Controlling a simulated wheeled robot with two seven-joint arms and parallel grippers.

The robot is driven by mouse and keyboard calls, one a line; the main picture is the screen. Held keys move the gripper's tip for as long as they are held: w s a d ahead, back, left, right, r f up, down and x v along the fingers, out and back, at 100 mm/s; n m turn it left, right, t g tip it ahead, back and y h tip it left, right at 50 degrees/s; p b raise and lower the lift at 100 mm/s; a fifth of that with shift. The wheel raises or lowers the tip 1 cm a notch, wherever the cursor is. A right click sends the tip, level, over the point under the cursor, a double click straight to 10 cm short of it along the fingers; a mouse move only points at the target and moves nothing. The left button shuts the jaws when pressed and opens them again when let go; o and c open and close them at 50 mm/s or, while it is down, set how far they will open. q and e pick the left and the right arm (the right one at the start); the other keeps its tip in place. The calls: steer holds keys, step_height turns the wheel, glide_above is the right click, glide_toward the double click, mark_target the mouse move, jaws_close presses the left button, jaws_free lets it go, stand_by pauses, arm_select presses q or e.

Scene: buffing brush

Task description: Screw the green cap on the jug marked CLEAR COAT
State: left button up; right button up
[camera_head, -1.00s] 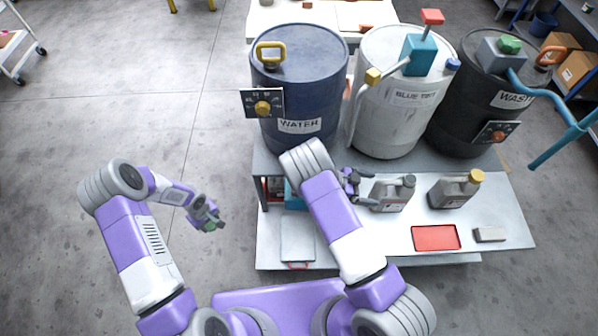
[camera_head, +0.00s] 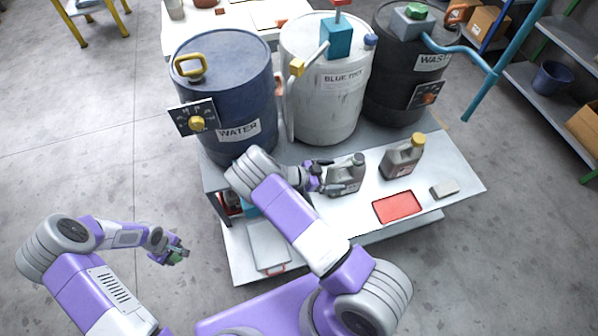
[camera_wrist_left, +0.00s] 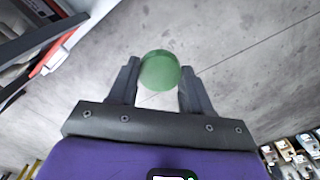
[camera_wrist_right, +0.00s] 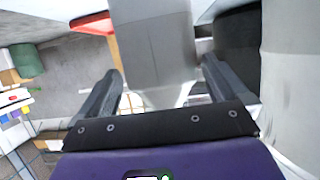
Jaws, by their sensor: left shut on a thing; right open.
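The green cap (camera_wrist_left: 160,70) is between the fingertips of my left gripper (camera_wrist_left: 158,88), which is shut on it. In the head view my left gripper (camera_head: 178,252) is held over the floor, left of the table and well apart from the jugs. A grey jug (camera_head: 346,178) with a dark top stands upright on the table; its label is too small to read. My right gripper (camera_head: 324,178) is open at this jug's left side. In the right wrist view the grey jug body (camera_wrist_right: 155,45) lies between the open fingers (camera_wrist_right: 162,68); contact cannot be told.
A second grey jug (camera_head: 401,160) with a yellow cap stands to the right. A red tray (camera_head: 398,208) and a grey block (camera_head: 444,191) lie in front. WATER (camera_head: 225,90), BLUE TINT (camera_head: 322,105) and WASTE (camera_head: 388,85) drums stand behind.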

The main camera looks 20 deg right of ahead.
steer(key=x, duration=0.3)
steer(key=shift+d+f+b, duration=0.2)
steer(key=shift+d+b, duration=0.05)
steer(key=shift+b, duration=0.15)
steer(key=shift+w, duration=0.1)
steer(key=shift+r, duration=0.1)
steer(key=c, duration=1.4)
